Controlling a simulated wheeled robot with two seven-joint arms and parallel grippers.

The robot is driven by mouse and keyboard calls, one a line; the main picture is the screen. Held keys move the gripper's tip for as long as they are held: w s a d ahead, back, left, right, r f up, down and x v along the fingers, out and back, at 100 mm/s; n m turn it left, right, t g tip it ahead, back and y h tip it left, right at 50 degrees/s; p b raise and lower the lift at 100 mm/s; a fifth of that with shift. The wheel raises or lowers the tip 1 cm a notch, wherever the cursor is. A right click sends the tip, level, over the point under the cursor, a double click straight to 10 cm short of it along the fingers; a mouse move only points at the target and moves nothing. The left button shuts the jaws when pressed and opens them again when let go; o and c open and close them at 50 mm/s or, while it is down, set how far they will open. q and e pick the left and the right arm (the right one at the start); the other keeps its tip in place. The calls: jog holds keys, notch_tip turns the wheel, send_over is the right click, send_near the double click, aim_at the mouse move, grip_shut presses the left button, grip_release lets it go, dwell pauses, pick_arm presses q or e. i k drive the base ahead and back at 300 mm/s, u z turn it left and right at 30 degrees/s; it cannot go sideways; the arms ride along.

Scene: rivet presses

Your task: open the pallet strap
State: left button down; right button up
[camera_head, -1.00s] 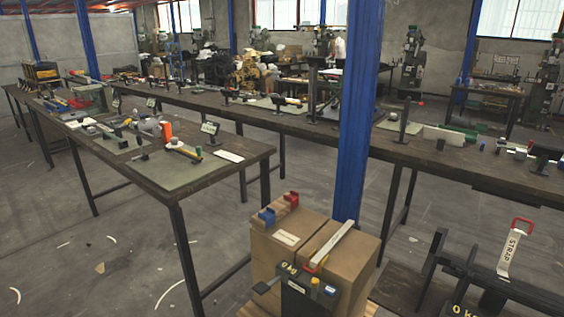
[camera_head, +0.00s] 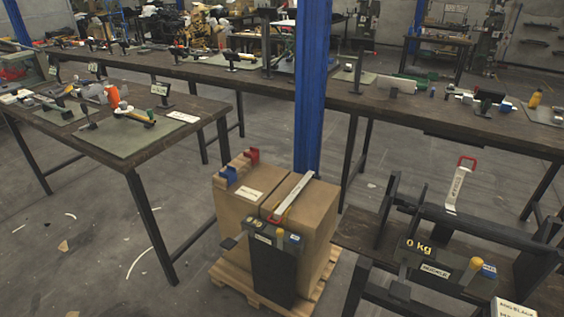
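Two brown cardboard boxes (camera_head: 236,208) stand side by side on a wooden pallet (camera_head: 226,277) at the lower middle. A dark post-like unit (camera_head: 272,268) with a yellow knob and a label stands at the front of the boxes. Neither of my grippers is in view.
A blue column (camera_head: 311,90) rises right behind the boxes. A workbench (camera_head: 150,152) with tools stands at the left and a long bench (camera_head: 400,105) runs behind. A dark rack showing "0 kg" (camera_head: 418,246) is at the right.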

aim_at(282, 208)
jog(key=z, duration=0.1)
jog(key=k, duration=0.4)
jog(key=u, duration=1.05)
jog(key=i, duration=1.25)
jog(key=z, duration=0.2)
